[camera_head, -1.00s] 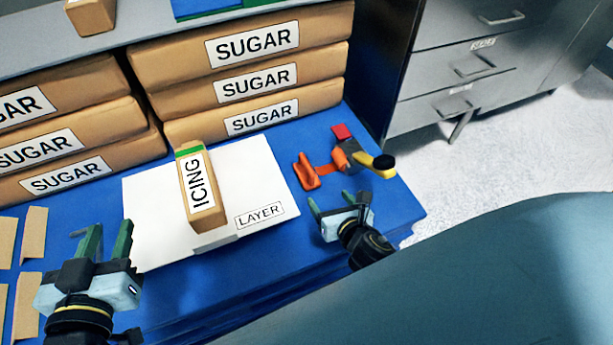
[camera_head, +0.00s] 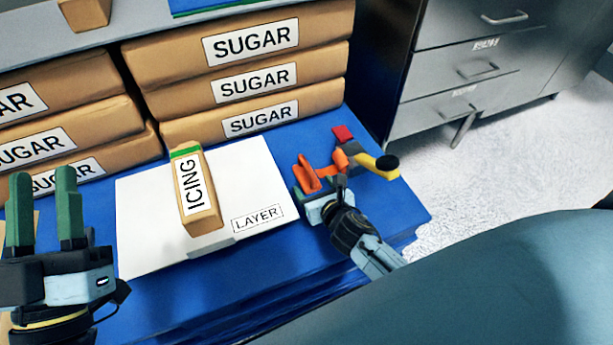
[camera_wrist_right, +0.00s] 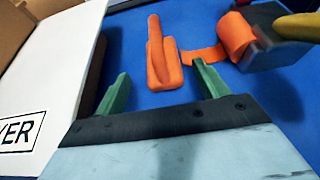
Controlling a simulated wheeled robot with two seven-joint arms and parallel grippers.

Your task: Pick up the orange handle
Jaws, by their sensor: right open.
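The head view partly hides these fingertips. My left gripper (camera_head: 46,195) is open and empty at the left edge.
The white box (camera_head: 140,215) labelled LAYER lies flat, with an ICING carton (camera_head: 205,215) on top. SUGAR packages (camera_head: 240,85) are stacked behind. A red block (camera_head: 343,133) lies behind the tool. A grey drawer cabinet (camera_head: 440,105) stands beyond the table's right side.

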